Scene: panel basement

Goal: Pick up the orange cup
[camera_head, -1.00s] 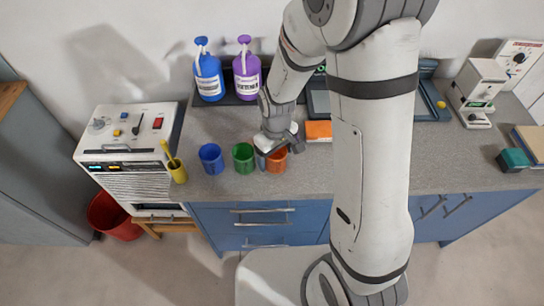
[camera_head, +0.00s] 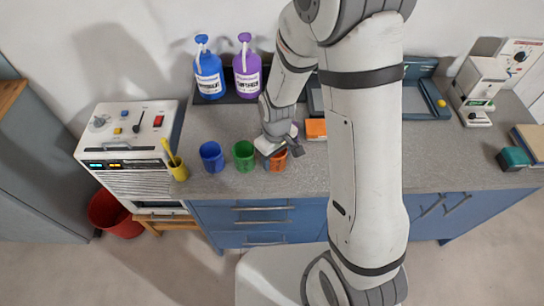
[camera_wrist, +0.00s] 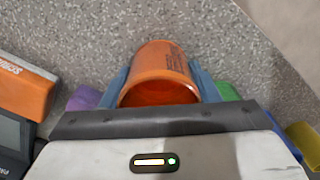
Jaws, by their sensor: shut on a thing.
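The orange cup (camera_head: 277,161) stands on the grey counter near its front edge, to the right of the green cup, in the head view. In the wrist view the orange cup (camera_wrist: 160,66) lies between the two blue-grey fingers, with its open rim toward the gripper body and dark lettering on its side. My gripper (camera_wrist: 160,88) is shut on the cup, one finger against each side. In the head view my gripper (camera_head: 277,149) is over the cup and hides part of its rim. I cannot tell whether the cup is clear of the counter.
A green cup (camera_head: 243,156), a blue cup (camera_head: 212,157) and a yellow cup (camera_head: 178,168) stand in a row to the left. An orange box (camera_head: 316,129) lies behind right. Blue (camera_head: 209,75) and purple (camera_head: 247,73) bottles stand at the back.

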